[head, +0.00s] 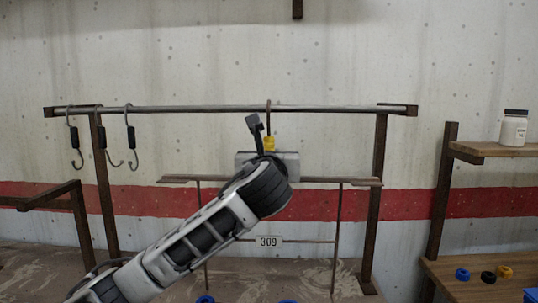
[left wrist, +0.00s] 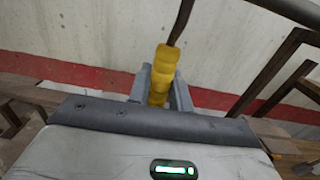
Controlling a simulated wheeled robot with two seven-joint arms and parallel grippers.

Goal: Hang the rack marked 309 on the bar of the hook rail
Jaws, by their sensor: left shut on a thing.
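The rack marked 309 (head: 268,241) is upright below the hook rail's bar (head: 200,109), with a brown crossbar, thin legs and a number plate. Its yellow grip (head: 269,143) and dark hook stem (head: 268,120) rise from its middle. The hook's top overlaps the bar in the head view; I cannot tell whether it rests on the bar or is just in front of or above it. My left gripper (left wrist: 161,92) is shut on the yellow grip, which also shows in the left wrist view (left wrist: 162,70). My arm hides part of the rack. My right gripper is out of view.
Several dark-handled hooks (head: 131,140) hang at the bar's left end. Rusty posts (head: 376,200) carry the bar. The bar right of the rack's hook is clear.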

